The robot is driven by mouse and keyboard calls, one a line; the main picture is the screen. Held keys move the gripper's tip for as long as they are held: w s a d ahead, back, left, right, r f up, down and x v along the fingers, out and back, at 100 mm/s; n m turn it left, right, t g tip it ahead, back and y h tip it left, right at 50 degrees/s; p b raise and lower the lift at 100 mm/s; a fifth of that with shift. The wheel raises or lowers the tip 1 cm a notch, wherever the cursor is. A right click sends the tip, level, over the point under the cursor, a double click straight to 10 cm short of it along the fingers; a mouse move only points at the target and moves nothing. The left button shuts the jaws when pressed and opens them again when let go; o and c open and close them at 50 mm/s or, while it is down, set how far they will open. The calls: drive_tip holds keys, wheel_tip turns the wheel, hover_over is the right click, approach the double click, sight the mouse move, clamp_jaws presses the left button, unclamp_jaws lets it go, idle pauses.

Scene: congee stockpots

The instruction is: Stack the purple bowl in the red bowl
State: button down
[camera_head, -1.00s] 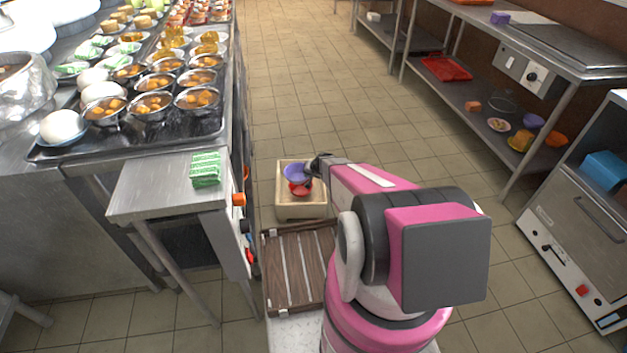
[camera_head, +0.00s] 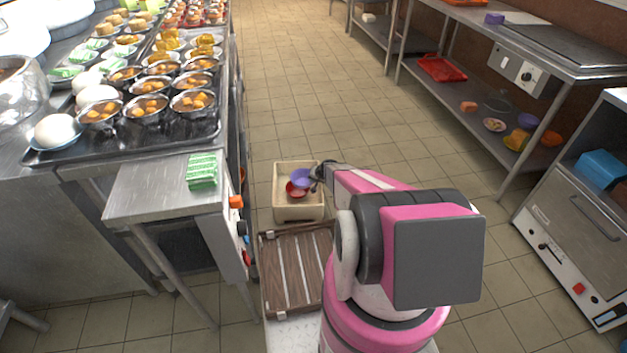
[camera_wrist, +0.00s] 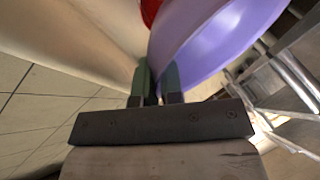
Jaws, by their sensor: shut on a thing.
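The purple bowl (camera_head: 301,176) is in my gripper (camera_head: 316,173), which is shut on its rim. In the head view it overlaps the far part of the red bowl (camera_head: 295,190), which is inside the beige bin. I cannot tell whether the two bowls touch. In the wrist view the purple bowl (camera_wrist: 222,40) stands tilted on edge at the fingers (camera_wrist: 157,85). Only a small part of the red bowl (camera_wrist: 149,10) shows there, at the top edge, partly hidden by the purple bowl.
The beige bin (camera_head: 298,215) has raised walls around the red bowl. A brown slatted crate (camera_head: 290,285) is nearer to me. A steel table (camera_head: 150,195) with a green-striped packet (camera_head: 202,170) stands on the left. Tiled floor is open to the right.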

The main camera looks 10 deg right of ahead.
drive_tip(key=shift+f, duration=0.35)
drive_tip(key=shift+f, duration=0.25)
